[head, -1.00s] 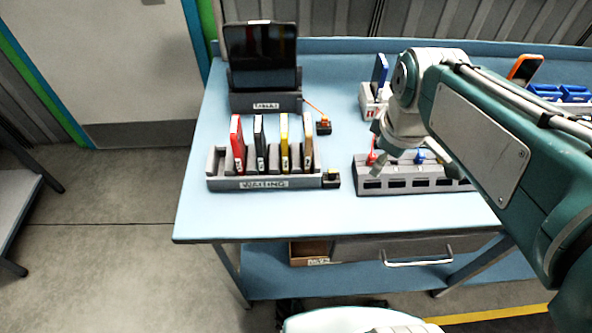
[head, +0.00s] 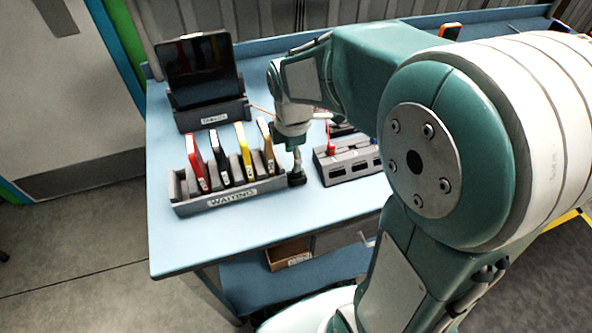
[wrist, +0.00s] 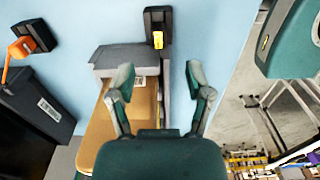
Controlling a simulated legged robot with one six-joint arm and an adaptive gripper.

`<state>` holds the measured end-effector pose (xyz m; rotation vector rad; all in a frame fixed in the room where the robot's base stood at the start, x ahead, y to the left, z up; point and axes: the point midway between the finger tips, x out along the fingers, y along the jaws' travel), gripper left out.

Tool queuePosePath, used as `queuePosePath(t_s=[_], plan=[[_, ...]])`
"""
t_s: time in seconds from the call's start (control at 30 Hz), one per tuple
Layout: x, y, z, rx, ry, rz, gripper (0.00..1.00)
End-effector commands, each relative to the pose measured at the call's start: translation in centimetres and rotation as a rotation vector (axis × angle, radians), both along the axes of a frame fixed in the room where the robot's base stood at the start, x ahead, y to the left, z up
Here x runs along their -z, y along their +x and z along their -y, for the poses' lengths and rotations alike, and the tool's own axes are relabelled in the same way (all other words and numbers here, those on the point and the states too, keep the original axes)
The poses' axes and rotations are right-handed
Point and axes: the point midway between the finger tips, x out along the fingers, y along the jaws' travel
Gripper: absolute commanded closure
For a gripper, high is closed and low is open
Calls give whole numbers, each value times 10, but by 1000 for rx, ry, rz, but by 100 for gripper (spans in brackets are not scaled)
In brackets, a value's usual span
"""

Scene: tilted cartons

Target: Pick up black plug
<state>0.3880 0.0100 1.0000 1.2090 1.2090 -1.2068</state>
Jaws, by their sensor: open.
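A small black block (wrist: 158,16) with a yellow piece on it lies on the blue table, just past the rack's end, at the top of the wrist view. I take it to be the black plug. In the head view this block (head: 297,181) is at the right end of the WAITING rack, partly under my gripper (head: 296,158). In the wrist view my gripper (wrist: 160,78) is open, its two fingers spread with nothing held. The block lies beyond the fingertips, roughly in line with the gap between them.
The WAITING rack (head: 228,202) holds red, black, yellow and tan devices; the tan one (wrist: 112,125) is beside my left finger. A second black block with an orange plug (wrist: 22,47) lies at left. A grey slotted dock (head: 350,166) stands right, and a tablet stand (head: 212,116) behind.

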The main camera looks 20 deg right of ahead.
Motion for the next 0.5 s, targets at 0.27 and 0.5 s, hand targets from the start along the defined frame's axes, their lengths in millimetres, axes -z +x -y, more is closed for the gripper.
queuePosePath(t_s=[0.27,0.5], plan=[[45,1,6,1,-2,-14,34],[51,1,6,1,-1,-4,34]])
